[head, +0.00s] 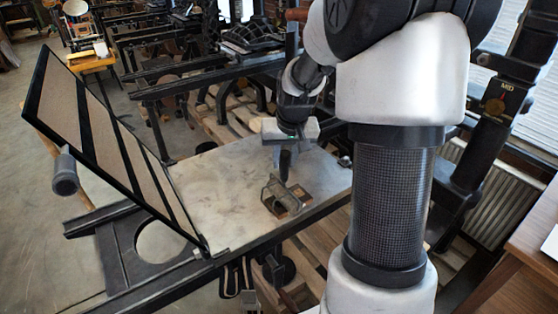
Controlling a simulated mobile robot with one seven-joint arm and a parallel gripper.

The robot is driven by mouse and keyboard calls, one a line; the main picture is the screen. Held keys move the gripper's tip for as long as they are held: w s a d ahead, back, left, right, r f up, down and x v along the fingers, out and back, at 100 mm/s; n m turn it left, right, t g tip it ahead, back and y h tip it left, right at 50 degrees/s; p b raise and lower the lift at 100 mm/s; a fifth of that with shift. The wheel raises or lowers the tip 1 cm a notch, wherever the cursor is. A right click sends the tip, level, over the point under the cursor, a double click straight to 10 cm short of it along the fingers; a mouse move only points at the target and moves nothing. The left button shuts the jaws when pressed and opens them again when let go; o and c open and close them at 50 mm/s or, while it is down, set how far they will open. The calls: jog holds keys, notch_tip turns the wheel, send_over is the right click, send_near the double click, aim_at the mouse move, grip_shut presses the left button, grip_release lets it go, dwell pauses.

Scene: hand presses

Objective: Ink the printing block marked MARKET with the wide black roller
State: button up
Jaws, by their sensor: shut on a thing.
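My gripper (285,154) points down over the pale stone bed (222,190) of a hand press. It is shut on the dark handle of the roller (276,190), whose grey frame hangs below the fingers. The roller is low over a small brown printing block (303,192) on the bed. From this angle I cannot tell whether the roller touches the block. The block's marking is too small to read, and the roller covers part of its face.
A hinged frame with tan panels (105,130) stands tilted up left of the bed. A dark rail (275,232) runs along the bed's near edge. More presses stand behind, and a wooden table (525,265) is at the right. The bed's left part is clear.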

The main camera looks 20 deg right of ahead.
jog(key=shift+w+d, duration=0.7)
jog(key=shift+d, duration=2.8)
jog(key=s+a+b, duration=0.1)
jog(key=s+a, duration=0.1)
jog(key=a, duration=0.8)
jog(key=shift+b, duration=0.4)
jog(key=shift+r+p, duration=1.7)
jog(key=shift+r, duration=0.8)
